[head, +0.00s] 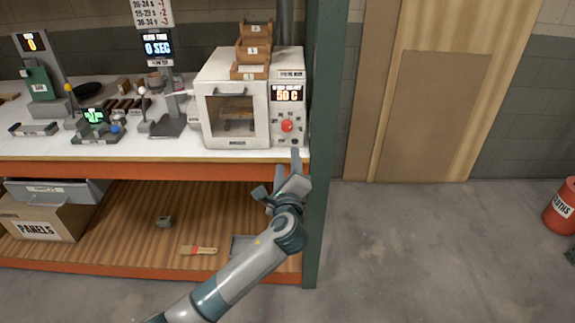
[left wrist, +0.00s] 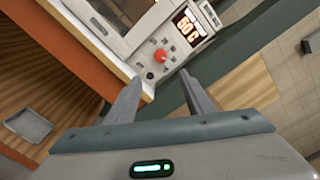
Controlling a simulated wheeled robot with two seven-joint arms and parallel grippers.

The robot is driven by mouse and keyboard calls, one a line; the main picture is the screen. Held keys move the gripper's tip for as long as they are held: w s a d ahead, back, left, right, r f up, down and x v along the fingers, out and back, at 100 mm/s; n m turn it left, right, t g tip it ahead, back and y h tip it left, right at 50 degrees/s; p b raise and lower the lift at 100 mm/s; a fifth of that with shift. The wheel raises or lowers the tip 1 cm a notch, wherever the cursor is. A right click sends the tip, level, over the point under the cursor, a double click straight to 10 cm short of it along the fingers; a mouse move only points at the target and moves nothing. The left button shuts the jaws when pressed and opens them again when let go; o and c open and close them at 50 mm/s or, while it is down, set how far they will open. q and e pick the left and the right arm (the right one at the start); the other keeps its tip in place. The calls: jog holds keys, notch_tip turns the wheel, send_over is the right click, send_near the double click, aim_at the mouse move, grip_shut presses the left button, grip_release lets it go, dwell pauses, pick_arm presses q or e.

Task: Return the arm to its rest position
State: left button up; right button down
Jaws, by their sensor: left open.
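My left gripper (head: 279,176) is in front of the right end of the workbench, just below the oven's control panel in the head view. In the left wrist view its two fingers (left wrist: 162,98) are spread apart with nothing between them. My left arm reaches up from the bottom of the head view. My right gripper is in neither view.
A white oven (head: 236,114) stands on the bench top (head: 40,145), beside a green post (head: 319,150). The lower shelf (head: 130,215) holds a cardboard box (head: 45,215), a brush (head: 198,250) and a grey tray (left wrist: 29,125). Open floor (head: 420,250) lies right; a red bin (head: 562,205) stands beyond.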

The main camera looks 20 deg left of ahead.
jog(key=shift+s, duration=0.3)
